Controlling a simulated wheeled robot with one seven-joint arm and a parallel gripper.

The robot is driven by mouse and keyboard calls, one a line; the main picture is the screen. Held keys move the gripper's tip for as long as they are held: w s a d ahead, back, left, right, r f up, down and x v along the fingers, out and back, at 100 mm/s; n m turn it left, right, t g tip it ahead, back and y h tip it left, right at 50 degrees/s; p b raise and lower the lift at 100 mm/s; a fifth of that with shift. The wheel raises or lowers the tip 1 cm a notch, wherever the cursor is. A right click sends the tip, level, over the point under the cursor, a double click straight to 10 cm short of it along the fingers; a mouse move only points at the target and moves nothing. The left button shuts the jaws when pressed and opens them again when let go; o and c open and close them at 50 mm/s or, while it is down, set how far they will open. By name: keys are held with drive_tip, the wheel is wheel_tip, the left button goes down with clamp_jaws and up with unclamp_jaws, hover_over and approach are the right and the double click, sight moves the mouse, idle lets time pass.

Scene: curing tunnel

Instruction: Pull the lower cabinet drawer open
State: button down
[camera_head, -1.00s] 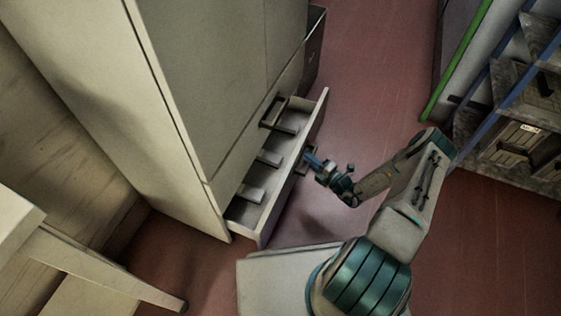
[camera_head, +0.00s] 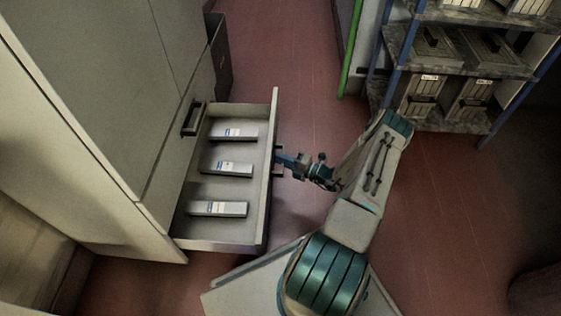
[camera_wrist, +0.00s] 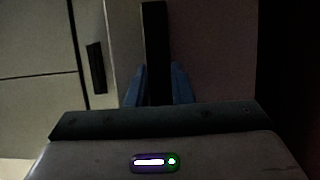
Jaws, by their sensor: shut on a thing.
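The lower cabinet drawer (camera_head: 256,240) stands well out from the pale cabinet (camera_head: 120,90) in the head view. Its inside shows several grey boxes with labels, among them one box (camera_head: 218,208) near the front. My gripper (camera_head: 283,160) is at the outer face of the drawer, shut on the dark drawer handle (camera_head: 279,172). In the wrist view the handle (camera_wrist: 154,50) is a dark upright bar between my blue fingers (camera_wrist: 155,90).
Another dark handle (camera_head: 193,118) sits on the cabinet front above the drawer. A shelf rack (camera_head: 450,70) with boxes stands at the upper right, beside a green post (camera_head: 351,50). A dark bin (camera_head: 218,55) stands behind the cabinet. Red floor (camera_head: 450,220) is clear at right.

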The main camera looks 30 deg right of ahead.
drive_tip(key=c, duration=1.3)
unclamp_jaws()
drive_tip(key=p+v, duration=0.3)
drive_tip(key=v, duration=1)
drive_tip(key=shift+s+d, duration=0.25)
drive_tip(key=shift+s, duration=0.05)
drive_tip(key=shift+p, duration=0.3)
